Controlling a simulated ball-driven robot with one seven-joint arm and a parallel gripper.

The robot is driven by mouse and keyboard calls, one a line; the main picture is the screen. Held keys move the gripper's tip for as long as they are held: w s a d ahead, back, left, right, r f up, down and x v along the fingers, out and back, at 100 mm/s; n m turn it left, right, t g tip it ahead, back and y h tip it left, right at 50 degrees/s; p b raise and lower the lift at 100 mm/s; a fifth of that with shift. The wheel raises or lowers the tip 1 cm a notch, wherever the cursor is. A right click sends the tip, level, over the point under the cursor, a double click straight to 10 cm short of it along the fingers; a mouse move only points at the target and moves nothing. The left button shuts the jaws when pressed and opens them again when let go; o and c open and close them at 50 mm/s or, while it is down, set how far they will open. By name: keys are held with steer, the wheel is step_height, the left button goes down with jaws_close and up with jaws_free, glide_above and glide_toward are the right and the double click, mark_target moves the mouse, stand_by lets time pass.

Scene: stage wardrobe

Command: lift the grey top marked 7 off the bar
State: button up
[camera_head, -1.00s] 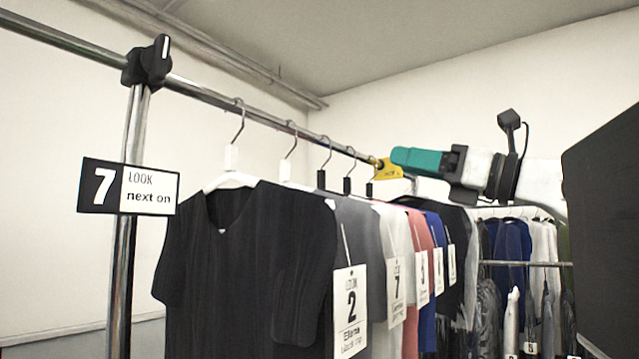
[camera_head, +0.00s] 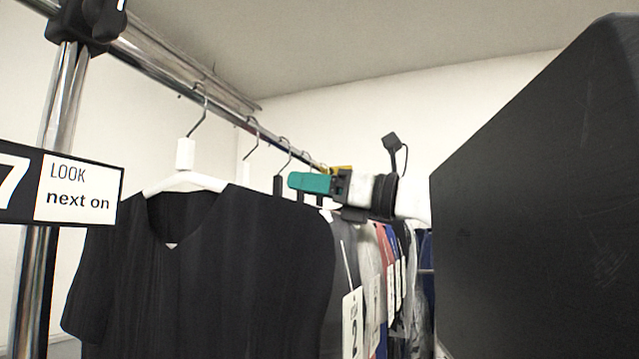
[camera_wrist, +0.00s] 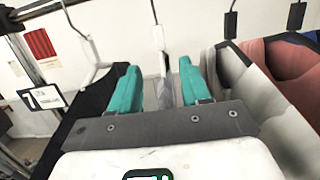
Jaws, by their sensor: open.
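The grey top (camera_head: 341,238) hangs on the bar (camera_head: 222,97) just behind the front black top, mostly hidden by it. A tag marked 7 (camera_head: 376,302) shows edge-on beyond the tag marked 2 (camera_head: 352,322); which garment each tag hangs from is hard to tell. My gripper (camera_head: 293,183) is open beside the hangers, below the bar. In the wrist view my gripper's teal fingers (camera_wrist: 158,85) stand either side of the second hanger's line, apart from each other. That hanger's white block (camera_wrist: 158,38) rises just beyond them; my gripper hides much of what hangs below.
The black top (camera_head: 220,265) hangs in front on a white hanger (camera_head: 185,155). Light grey (camera_wrist: 255,90) and red (camera_wrist: 295,60) garments crowd the right of my fingers. A "7 LOOK next on" sign (camera_head: 78,188) is on the upright post. A yellow piece (camera_head: 342,169) sits behind my gripper.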

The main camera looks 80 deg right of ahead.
mark_target(247, 173)
steer(key=x, duration=1.1)
steer(key=shift+a, duration=0.1)
steer(key=shift+b+x, duration=0.4)
steer(key=shift+x, duration=0.8)
steer(key=shift+r, duration=0.1)
steer(key=shift+c, duration=0.5)
jaws_close()
steer(key=shift+r, duration=0.2)
steer(key=shift+r+p, duration=0.45)
steer(key=shift+r, duration=1.1)
steer(key=shift+s, duration=0.1)
